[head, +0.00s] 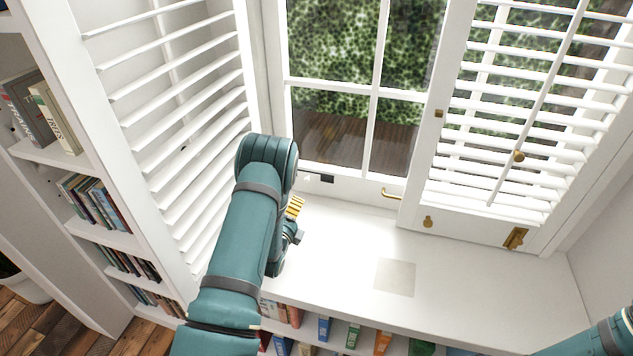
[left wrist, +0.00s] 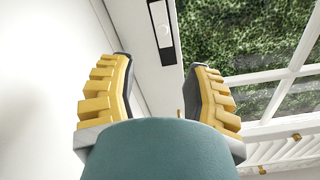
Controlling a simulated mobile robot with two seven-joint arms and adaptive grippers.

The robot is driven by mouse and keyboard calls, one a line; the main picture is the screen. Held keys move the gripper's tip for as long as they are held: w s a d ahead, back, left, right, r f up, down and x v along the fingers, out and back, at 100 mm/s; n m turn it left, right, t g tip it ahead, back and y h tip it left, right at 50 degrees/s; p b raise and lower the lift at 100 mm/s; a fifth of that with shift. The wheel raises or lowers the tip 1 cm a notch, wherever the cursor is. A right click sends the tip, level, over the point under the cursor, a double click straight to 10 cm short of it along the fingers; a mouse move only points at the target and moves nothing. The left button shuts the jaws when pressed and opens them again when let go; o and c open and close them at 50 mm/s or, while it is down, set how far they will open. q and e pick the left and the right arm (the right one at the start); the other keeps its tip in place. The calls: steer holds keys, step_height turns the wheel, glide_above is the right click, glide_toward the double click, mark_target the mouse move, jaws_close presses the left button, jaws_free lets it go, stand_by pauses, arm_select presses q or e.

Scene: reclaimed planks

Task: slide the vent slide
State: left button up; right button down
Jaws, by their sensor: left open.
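The vent is a narrow dark-edged slot on the white window frame. In the left wrist view its pale vent slide (left wrist: 162,24) sits inside the dark surround, with a dark part at the near end. In the head view the vent (head: 326,179) shows only as a small dark patch on the bottom rail, just past my left gripper. My left gripper (head: 295,207) is partly hidden by my own arm. In the left wrist view its yellow-backed fingers (left wrist: 160,64) are apart and empty, pointing toward the vent; I see no contact. My right gripper is out of view.
A white window seat (head: 340,240) lies below, mostly clear, with a pale square (head: 395,277) on it. Louvred shutters stand at left (head: 180,120) and right (head: 530,120). A brass window handle (head: 391,194) is right of the vent. A bookshelf (head: 100,245) stands at left.

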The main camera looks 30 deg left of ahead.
mark_target(306, 180)
arm_select(q)
steer(key=shift+w+a+r, duration=0.1)
steer(key=shift+w+a, duration=0.1)
steer(key=shift+w, duration=0.4)
steer(key=b+x, duration=0.2)
steer(key=x, duration=1)
steer(key=shift+w+r, duration=0.15)
steer(key=shift+w, duration=0.15)
steer(key=shift+r, duration=0.1)
jaws_close()
